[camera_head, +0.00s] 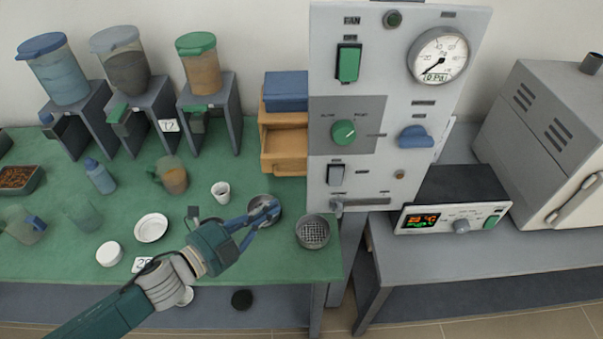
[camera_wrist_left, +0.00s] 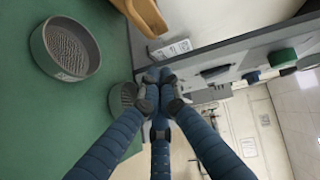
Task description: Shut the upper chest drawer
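A small wooden chest (camera_head: 284,118) stands at the back of the green table, with a blue box on its top. One of its drawers (camera_head: 284,163) is pulled out towards me, and its inside shows. The control panel hides the chest's right side. A wooden piece, seemingly the drawer, shows at the top of the left wrist view (camera_wrist_left: 146,17). My left gripper (camera_head: 274,209) is in front of the drawer and apart from it, over a round metal sieve (camera_head: 254,202). Its blue fingers meet at the tips (camera_wrist_left: 156,82), with nothing seen between them. My right gripper is not in view.
The tall control panel (camera_head: 325,100) stands just right of the chest. A second sieve (camera_head: 312,232) is at the table's right edge. A white cup (camera_head: 221,190), a jug (camera_head: 173,177) and a white dish (camera_head: 151,228) stand left of my gripper. A furnace (camera_head: 545,130) is far right.

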